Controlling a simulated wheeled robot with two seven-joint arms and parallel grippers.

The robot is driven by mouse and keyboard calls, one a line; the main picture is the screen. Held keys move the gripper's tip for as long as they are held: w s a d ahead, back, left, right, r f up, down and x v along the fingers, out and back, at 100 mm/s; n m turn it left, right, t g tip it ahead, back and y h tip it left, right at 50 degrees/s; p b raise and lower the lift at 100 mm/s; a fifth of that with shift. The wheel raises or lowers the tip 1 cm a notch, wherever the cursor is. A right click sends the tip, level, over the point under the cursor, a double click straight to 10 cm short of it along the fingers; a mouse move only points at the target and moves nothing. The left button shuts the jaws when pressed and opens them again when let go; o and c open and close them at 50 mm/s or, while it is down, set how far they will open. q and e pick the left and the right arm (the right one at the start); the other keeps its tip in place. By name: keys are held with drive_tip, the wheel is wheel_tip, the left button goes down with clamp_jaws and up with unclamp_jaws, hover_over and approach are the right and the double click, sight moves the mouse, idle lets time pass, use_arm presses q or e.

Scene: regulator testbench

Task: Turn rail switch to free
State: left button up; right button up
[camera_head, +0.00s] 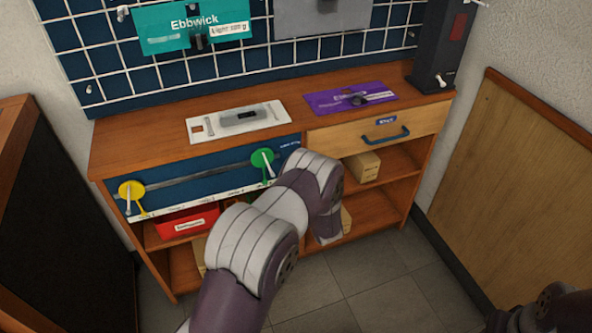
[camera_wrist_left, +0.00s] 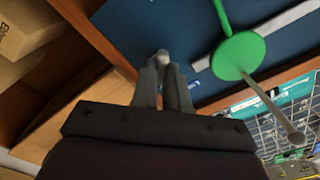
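A blue panel (camera_head: 205,182) on the bench front carries a pale horizontal rail (camera_head: 200,178). A yellow disc (camera_head: 131,189) with a pale lever is at its left end, and a green disc (camera_head: 263,158) with a pale lever is toward the right. In the left wrist view, the green disc (camera_wrist_left: 238,55) is to the right of my left gripper (camera_wrist_left: 162,65). Its two fingers are close together at a small pale knob (camera_wrist_left: 162,55) near the panel's edge; whether they grip it is unclear. My left arm hides this gripper in the head view. My right gripper is not visible.
A white plate (camera_head: 270,113) and a purple plate (camera_head: 320,102) lie on the wooden benchtop. A drawer with a blue handle (camera_head: 386,136) is right of the panel. A red bin (camera_head: 188,222) and boxes sit on shelves below. A black upright unit (camera_head: 438,45) stands at the right end.

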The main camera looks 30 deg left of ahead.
use_arm(q)
drive_tip(key=o, duration=0.4)
drive_tip(key=p+v, duration=0.2)
drive_tip(key=v, duration=1)
drive_tip(key=shift+s+d+p, duration=0.25)
drive_tip(key=shift+s+p, duration=0.05)
drive_tip(key=shift+p, duration=0.1)
